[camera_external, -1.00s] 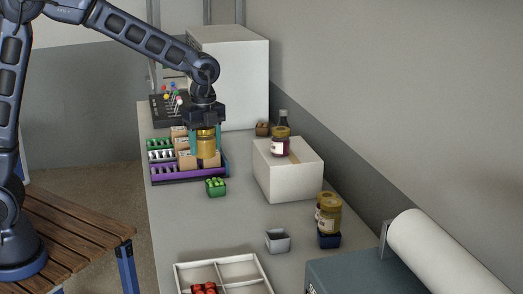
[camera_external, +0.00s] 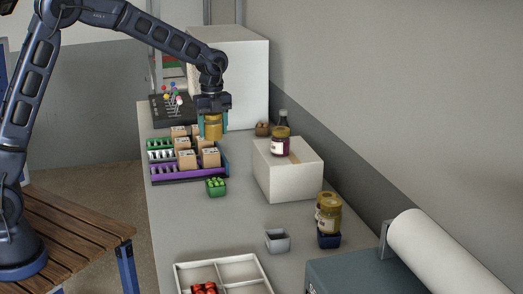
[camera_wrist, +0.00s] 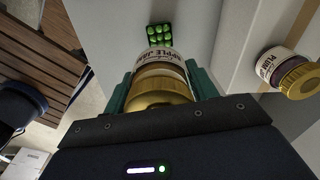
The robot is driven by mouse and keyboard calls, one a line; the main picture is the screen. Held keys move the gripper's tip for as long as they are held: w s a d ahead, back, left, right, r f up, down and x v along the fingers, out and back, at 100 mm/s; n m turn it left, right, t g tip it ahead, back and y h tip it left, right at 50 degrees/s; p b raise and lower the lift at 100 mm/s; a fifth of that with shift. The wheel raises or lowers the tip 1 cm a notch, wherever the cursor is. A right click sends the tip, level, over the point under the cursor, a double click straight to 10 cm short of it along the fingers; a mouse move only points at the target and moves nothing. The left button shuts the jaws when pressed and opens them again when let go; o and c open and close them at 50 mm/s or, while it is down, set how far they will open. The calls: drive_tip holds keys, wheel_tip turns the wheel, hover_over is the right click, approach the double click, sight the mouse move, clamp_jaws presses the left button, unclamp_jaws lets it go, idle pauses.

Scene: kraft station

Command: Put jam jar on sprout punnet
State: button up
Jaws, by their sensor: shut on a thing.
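My gripper (camera_external: 213,127) is shut on a jam jar (camera_external: 212,124) with a gold lid and holds it in the air above the right side of the tray of boxes. In the wrist view the jar (camera_wrist: 160,80) stands between the teal fingers, and its white label reads apple jam. The sprout punnet (camera_external: 216,187), a small green tray of round green sprouts, sits on the counter in front of the tray. It also shows in the wrist view (camera_wrist: 159,35), just beyond the jar. The jar and the punnet are apart.
A purple-edged tray (camera_external: 190,177) holds several small brown boxes. A plum jam jar (camera_external: 280,141) stands on a white block (camera_external: 288,180). Jars (camera_external: 329,213) stand near a dark blue punnet (camera_external: 329,240), and a grey punnet (camera_external: 277,241) is left of it. A white divided tray (camera_external: 240,262) lies in front.

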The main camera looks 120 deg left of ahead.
wheel_tip(320, 180, down, 14)
drive_tip(key=shift+f, duration=0.2)
idle(0.4)
drive_tip(key=shift+f, duration=0.1)
drive_tip(key=o, duration=1.2)
drive_tip(key=shift+o, duration=0.2)
wheel_tip(320, 180, up, 12)
drive_tip(key=shift+r, duration=0.15)
